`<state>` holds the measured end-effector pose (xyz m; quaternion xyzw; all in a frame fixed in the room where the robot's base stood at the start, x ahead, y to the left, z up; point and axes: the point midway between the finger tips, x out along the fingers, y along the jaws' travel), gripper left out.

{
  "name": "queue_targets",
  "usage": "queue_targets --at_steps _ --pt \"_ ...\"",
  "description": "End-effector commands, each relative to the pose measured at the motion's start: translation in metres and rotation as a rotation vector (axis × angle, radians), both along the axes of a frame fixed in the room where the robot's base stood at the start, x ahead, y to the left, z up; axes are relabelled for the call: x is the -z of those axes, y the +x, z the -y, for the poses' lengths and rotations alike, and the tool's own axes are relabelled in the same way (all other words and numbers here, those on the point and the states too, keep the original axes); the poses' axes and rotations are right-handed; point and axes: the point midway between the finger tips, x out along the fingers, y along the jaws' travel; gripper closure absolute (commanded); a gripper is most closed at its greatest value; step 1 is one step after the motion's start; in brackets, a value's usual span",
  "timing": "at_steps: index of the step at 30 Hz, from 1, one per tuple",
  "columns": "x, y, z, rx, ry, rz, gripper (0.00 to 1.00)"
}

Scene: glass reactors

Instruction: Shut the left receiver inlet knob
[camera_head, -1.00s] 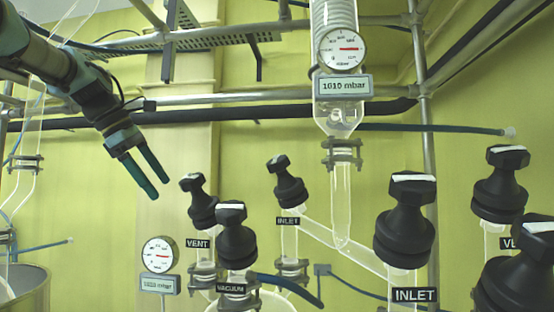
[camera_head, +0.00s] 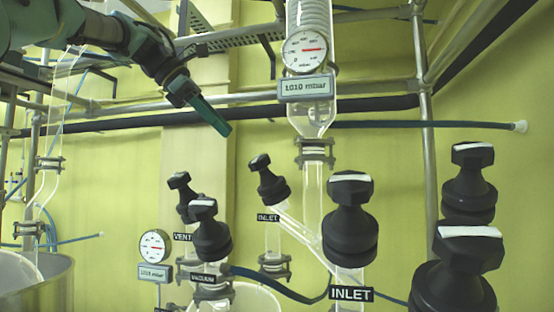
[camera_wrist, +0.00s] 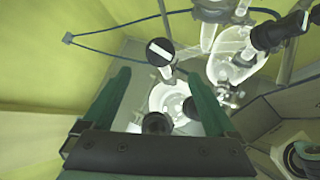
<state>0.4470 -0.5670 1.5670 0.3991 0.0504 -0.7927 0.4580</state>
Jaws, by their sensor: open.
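The left receiver inlet knob (camera_head: 267,179) is black, on a glass stem above a small INLET label (camera_head: 268,217), left of the hanging glass column. My gripper (camera_head: 224,130) is above and to the left of it in the head view, apart from it, with its dark green fingers overlapping edge-on. In the wrist view my gripper (camera_wrist: 165,80) shows two fingers spread wide with nothing held. A black knob with a white bar (camera_wrist: 160,51), which looks like this inlet knob, lies beyond and between the fingertips.
The vent knob (camera_head: 183,195) and vacuum knob (camera_head: 210,230) stand close left of the inlet knob. A larger inlet knob (camera_head: 350,215) and others stand at right. A gauge column (camera_head: 312,110) hangs right of my gripper. A metal pipe (camera_head: 170,100) crosses behind.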

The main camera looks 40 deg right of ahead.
Motion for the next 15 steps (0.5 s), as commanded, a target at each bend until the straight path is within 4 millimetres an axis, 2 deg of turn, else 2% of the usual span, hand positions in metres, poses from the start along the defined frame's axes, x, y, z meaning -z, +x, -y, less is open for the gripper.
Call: queue_targets --at_steps 5,15 --pt "0.006 -0.003 0.007 0.001 0.001 -0.004 0.08" --pt "0.046 -0.019 0.048 0.002 0.003 -0.004 0.08"
